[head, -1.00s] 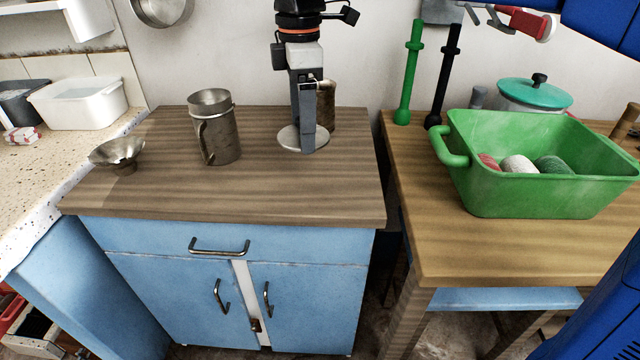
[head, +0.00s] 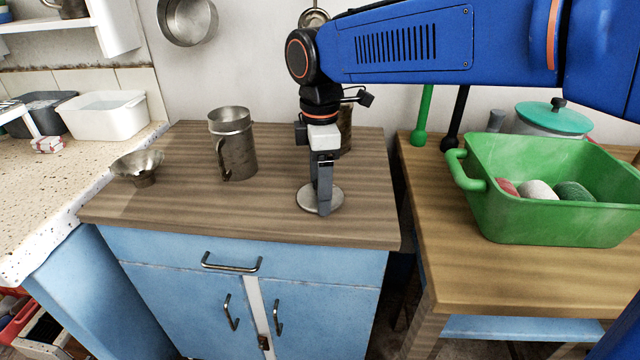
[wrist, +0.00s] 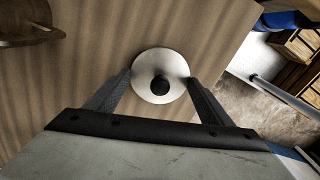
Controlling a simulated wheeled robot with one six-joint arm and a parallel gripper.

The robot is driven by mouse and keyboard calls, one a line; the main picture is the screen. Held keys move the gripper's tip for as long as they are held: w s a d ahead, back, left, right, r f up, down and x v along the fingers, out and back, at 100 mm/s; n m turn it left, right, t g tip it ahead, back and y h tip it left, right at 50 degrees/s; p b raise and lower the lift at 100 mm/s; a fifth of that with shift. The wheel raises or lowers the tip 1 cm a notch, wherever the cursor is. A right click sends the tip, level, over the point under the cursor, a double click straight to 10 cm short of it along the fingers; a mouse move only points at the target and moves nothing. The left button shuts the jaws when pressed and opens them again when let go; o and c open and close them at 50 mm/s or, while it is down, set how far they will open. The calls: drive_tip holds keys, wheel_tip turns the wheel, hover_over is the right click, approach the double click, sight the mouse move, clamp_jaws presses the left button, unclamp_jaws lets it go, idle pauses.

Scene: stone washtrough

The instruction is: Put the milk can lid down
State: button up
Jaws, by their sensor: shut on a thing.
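The milk can lid (head: 335,203) is a pale round metal disc, low over the front right part of the brown striped worktop (head: 180,213). I cannot tell whether it touches the wood. My gripper (head: 321,203) points down and is shut on the lid. In the wrist view my gripper (wrist: 159,80) has a finger on each side, and the lid (wrist: 152,62) shows a dark round knob in its middle. A brownish metal vessel (head: 346,128) stands behind my gripper, mostly hidden; I cannot tell whether it is the milk can.
A metal jug (head: 236,155) and a small flared metal bowl (head: 138,165) stand on the worktop left of the lid. Right, across a gap, a green tub (head: 540,220) sits on a wooden table (head: 490,275). The worktop between jug and lid is clear.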

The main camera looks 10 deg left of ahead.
drive_tip(key=o, duration=1)
drive_tip(key=shift+f, duration=0.15)
wheel_tip(320, 180, up, 12)
drive_tip(key=shift+r, duration=0.2)
drive_tip(key=shift+s, duration=0.1)
